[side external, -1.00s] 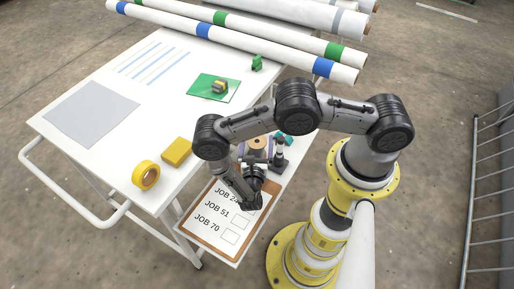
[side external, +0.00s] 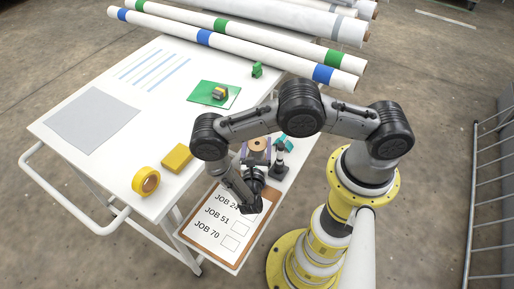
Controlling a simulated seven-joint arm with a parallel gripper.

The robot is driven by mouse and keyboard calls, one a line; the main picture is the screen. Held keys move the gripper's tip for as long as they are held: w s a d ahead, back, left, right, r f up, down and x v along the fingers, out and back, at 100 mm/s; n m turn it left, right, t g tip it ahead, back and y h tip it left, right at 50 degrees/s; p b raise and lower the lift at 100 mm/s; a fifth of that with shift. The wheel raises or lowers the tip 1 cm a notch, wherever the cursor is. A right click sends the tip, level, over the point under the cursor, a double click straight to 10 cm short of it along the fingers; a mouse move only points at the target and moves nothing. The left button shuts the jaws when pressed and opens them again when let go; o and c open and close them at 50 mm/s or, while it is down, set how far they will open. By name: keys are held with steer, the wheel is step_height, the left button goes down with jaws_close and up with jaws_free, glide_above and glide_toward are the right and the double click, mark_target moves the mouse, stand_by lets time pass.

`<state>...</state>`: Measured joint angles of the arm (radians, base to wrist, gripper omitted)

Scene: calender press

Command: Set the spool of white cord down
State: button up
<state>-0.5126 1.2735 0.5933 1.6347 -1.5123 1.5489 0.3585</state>
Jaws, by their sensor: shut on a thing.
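The spool of white cord (side external: 258,145) shows its round brown wooden end with a dark centre hole, near the right edge of the white table. My gripper (side external: 256,158) reaches away from the camera, with a purplish finger on either side of the spool, and is shut on it. The spool looks upright. Its white cord is mostly hidden by the gripper and wrist. I cannot tell whether its underside touches a surface.
Beside the spool stand a black-and-white post (side external: 279,163) and a teal object (side external: 285,145). A clipboard (side external: 187,229) lies in front. Yellow tape (side external: 136,184), a yellow block (side external: 177,157) and a green mat (side external: 204,93) lie leftward. Long rolls (side external: 265,52) lie behind.

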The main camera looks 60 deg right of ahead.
mark_target(257, 144)
step_height(257, 144, up, 7)
steer(key=shift+r, duration=0.1)
steer(key=w+a+r+n+t+y, duration=0.1)
steer(key=w+r+n+t+y, duration=0.1)
steer(key=w+r, duration=0.35)
steer(key=w+r+n+t+y, duration=0.2)
steer(key=r+t, duration=0.1)
steer(key=r, duration=0.5)
steer(key=w+a+r+n+t+y, duration=0.1)
steer(key=w+r+n+t+y, duration=0.2)
steer(key=r, duration=0.4)
steer(key=w+a+f+n+t+y, duration=0.1)
steer(key=w+a+n+y, duration=0.3)
steer(key=a, duration=0.6)
steer(key=w+a+f+n+t+y, duration=0.1)
steer(key=w+a+f+n+y, duration=0.15)
steer(key=a+y, duration=0.5)
steer(key=shift+h, duration=0.65)
steer(key=shift+w+a+f, duration=0.95)
steer(key=shift+w+f, duration=1.05)
steer(key=shift+w, duration=0.25)
steer(key=shift+w+a+f, duration=0.95)
steer(key=shift+w+f, duration=1.05)
steer(key=shift+w, duration=0.3)
steer(key=shift+w+a+f, duration=0.95)
steer(key=shift+w+f, duration=1.05)
steer(key=shift+w, duration=0.25)
